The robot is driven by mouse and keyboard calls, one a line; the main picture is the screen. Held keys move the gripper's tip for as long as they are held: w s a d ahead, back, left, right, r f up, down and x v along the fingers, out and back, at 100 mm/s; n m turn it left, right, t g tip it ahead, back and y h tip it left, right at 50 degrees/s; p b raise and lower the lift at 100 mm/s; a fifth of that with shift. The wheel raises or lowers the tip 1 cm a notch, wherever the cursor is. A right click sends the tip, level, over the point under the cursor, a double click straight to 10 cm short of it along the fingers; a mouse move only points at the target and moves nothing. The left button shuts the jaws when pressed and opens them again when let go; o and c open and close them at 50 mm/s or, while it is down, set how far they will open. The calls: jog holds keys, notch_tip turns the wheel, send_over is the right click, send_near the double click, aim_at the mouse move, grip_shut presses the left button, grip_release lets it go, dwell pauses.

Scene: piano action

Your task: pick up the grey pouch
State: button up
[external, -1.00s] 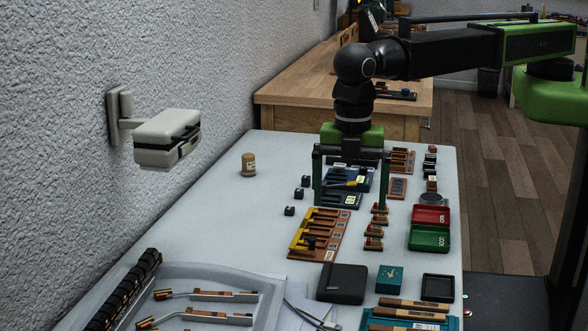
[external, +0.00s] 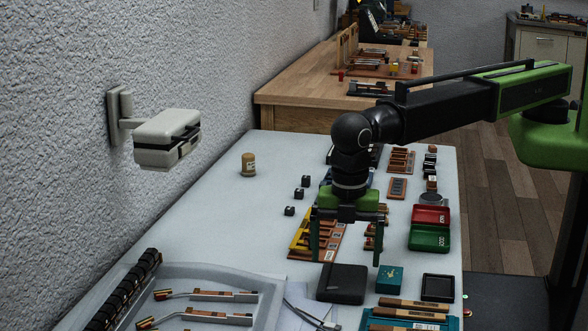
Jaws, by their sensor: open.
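The grey pouch (external: 342,284) looks like a dark charcoal, soft-cornered block lying flat on the pale table, near the front. My gripper (external: 345,258) is open and points down, its two green fingers set wide apart. Its fingertips show just above the pouch's far edge in the picture, one toward each side. Nothing is between the fingers that I can see them hold. I cannot tell how high the fingertips are above the table.
A teal box (external: 389,279) and a black tray (external: 437,287) stand to the right of the pouch. A yellow and brown rack (external: 303,240) is behind it. A large grey tray (external: 200,275) with long parts lies to the left. Wooden strips (external: 410,306) lie in front right.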

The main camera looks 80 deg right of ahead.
aim_at(343, 278)
notch_tip(343, 278, down, 5)
jog(key=b, duration=0.5)
jog(key=shift+w+f, duration=0.15)
jog(key=shift+r, duration=0.2)
jog(key=c, duration=1.1)
jog(key=shift+c, duration=0.2)
jog(key=shift+r+p, duration=0.1)
jog(key=shift+p, duration=0.2)
notch_tip(343, 278, up, 4)
jog(key=p, duration=0.4)
jog(key=shift+r, duration=0.1)
jog(key=w+d+r+p, duration=0.3)
jog(key=d+r+p, duration=0.3)
jog(key=d, duration=0.5)
jog(key=shift+w+r+p, duration=0.25)
jog(key=shift+w+p, duration=0.15)
